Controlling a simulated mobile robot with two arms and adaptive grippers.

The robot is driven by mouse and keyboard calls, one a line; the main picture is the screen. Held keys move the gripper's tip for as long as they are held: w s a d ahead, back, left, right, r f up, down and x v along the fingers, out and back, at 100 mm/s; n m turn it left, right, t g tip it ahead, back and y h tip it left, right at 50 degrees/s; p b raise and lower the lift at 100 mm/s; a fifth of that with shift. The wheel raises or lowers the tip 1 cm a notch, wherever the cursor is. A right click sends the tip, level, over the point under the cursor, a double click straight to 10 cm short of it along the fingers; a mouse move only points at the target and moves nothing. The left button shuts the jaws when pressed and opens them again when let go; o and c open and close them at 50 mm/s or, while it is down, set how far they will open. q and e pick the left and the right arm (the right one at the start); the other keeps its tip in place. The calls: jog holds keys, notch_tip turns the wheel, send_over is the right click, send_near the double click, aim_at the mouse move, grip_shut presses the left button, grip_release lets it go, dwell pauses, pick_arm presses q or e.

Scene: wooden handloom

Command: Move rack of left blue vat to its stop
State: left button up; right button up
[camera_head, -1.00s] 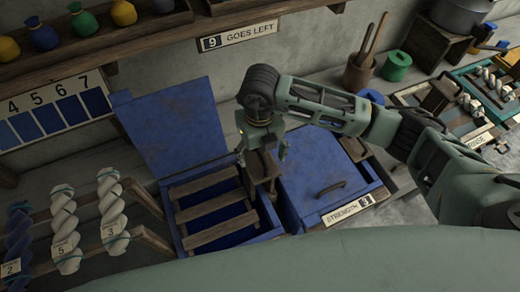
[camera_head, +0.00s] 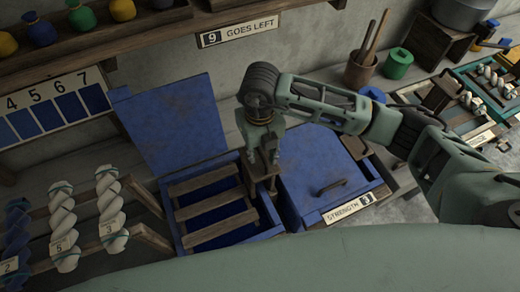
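The left blue vat (camera_head: 187,252) stands open, with its blue lid (camera_head: 175,125) raised behind it. Its wooden rack (camera_head: 210,208) lies inside, with several slats above dark blue liquid. A small wooden bracket (camera_head: 262,180) shows at the vat's right edge; I cannot tell how it joins the rack. My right gripper (camera_head: 268,163) points down right at this bracket. Its fingers look close together, but their tips are partly hidden and I cannot tell whether they grip the wood. My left gripper is not in view.
A second blue vat (camera_head: 315,168) on the right is closed, with a handle on its lid and a "STRENGTH 3" label (camera_head: 350,209). Pots and trays stand at the back right.

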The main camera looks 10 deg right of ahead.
grip_shut()
notch_tip(320, 180, down, 18)
jog(key=b, duration=1.6)
jog(key=shift+f, duration=0.25)
jog(key=o, duration=1.4)
grip_release()
jog(key=shift+r, duration=0.1)
jog(key=shift+r, duration=0.15)
notch_tip(320, 180, up, 7)
jog(key=p, duration=0.4)
